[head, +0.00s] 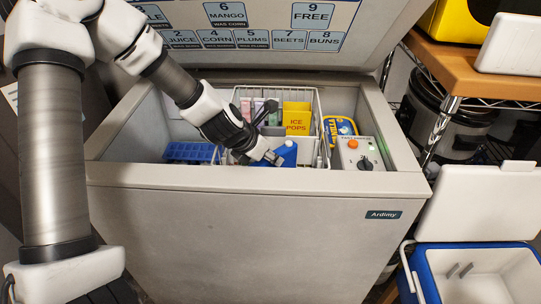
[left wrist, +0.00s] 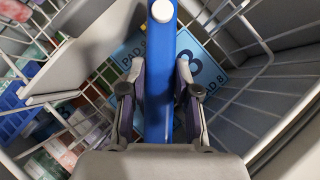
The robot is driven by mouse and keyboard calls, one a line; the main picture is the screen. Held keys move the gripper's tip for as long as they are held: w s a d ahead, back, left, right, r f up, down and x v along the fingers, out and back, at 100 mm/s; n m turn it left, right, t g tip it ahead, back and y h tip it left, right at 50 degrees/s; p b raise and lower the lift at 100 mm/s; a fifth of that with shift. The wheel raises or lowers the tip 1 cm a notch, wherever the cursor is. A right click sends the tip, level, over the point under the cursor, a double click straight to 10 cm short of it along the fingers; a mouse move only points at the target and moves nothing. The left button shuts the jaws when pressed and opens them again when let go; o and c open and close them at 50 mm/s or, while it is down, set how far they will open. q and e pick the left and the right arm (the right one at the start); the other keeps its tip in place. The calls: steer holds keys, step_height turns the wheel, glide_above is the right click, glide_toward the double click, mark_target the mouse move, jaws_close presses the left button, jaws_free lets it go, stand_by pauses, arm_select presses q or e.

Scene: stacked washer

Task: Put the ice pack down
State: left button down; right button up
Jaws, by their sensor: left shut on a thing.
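The ice pack (head: 287,152) is a blue slab with a white cap. My left gripper (head: 272,159) is shut on it inside the open chest freezer (head: 250,240), near the front side of the wire basket (head: 319,105). In the left wrist view, the ice pack (left wrist: 159,85) stands edge-on between the two fingers of the left gripper (left wrist: 160,95). Below it lies a light blue pad marked "PAD 8" (left wrist: 205,70). I cannot tell whether the ice pack touches the pad. My right gripper is not in view.
A yellow ICE POPS box (head: 297,117) stands in the basket. A blue tray (head: 190,152) lies to the left, and a control box with an orange button (head: 356,154) is at the right. An open blue-and-white cooler (head: 433,288) stands right of the freezer.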

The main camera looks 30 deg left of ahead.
arm_select(q)
steer(key=c, duration=0.8)
jaws_free()
steer(key=shift+o, duration=0.2)
steer(key=shift+r, duration=0.1)
